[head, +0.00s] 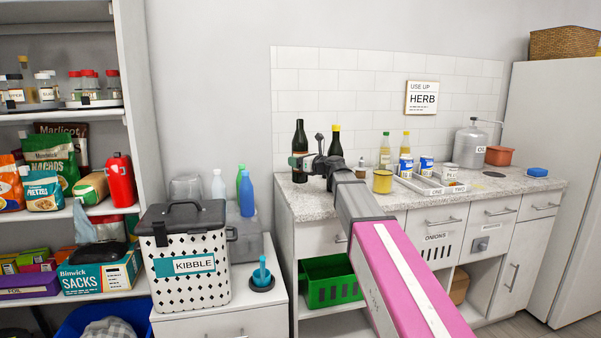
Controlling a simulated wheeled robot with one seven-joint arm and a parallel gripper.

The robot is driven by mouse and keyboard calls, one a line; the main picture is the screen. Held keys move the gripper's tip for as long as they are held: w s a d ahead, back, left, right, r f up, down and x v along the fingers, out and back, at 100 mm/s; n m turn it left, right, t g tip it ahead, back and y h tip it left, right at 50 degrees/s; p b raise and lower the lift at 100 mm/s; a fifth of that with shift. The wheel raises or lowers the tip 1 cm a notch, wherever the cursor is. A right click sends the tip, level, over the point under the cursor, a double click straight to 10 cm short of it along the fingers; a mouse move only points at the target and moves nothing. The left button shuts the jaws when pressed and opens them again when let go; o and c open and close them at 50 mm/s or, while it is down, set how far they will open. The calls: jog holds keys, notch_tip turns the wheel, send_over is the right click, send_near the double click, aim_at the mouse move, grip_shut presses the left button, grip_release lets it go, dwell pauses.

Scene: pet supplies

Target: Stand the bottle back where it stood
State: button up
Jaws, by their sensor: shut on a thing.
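A dark, slim bottle (300,137) is upright at the left end of the speckled counter (300,201). My gripper (303,161) reaches it from the right and is shut on it at about mid-height, partly covering its label. The bottle's base shows near the counter top, but I cannot tell whether it touches. A second dark bottle with a yellow cap (335,143) stands just to the right, behind my gripper and wrist, with its lower part hidden.
A kibble bin (186,262) stands on the lower cabinet at left. The counter's front left is clear.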

jog(key=shift+w+d+f, duration=0.25)
jog(key=shift+f, duration=1.9)
jog(key=shift+f, duration=0.1)
jog(key=o, duration=1)
jog(key=shift+s, duration=0.1)
jog(key=v, duration=1.2)
